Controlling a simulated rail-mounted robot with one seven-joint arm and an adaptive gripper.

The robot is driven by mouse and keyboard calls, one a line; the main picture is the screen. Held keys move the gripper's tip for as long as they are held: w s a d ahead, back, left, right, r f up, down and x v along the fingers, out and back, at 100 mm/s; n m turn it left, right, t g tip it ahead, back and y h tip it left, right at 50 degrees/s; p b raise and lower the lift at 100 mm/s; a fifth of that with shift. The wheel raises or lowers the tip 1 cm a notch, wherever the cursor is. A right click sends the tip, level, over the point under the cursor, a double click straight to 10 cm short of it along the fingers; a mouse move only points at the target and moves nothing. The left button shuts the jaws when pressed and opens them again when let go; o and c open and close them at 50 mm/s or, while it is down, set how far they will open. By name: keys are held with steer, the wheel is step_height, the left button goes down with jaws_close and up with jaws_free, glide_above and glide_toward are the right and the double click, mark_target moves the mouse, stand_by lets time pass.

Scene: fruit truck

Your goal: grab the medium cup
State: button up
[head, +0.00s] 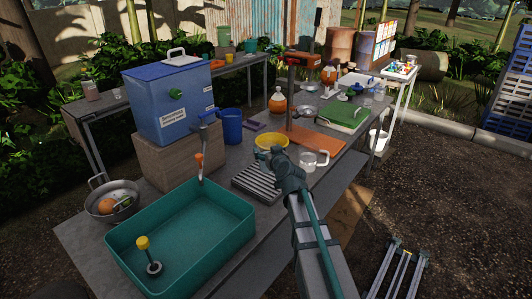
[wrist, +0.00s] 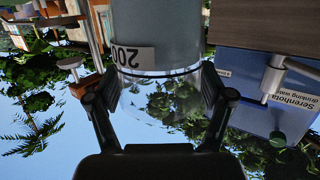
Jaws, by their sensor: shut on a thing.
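In the wrist view, a clear cup (wrist: 158,35) with a white label reading 200 stands between the two black fingers of my gripper (wrist: 162,85). The fingers are shut on its sides, and the label appears upside down in this view. In the head view my gripper (head: 274,158) is above the table, over the far end of a ridged grey rack and near a yellow bowl. The held cup cannot be made out there. I cannot tell from these views how its size compares with other cups.
A clear jug (head: 314,161) stands close to the right of my gripper. A tall post stands behind the gripper.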

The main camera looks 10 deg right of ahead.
steer(key=a+r+b+v, duration=0.1)
steer(key=v, duration=0.6)
steer(key=shift+r, duration=0.3)
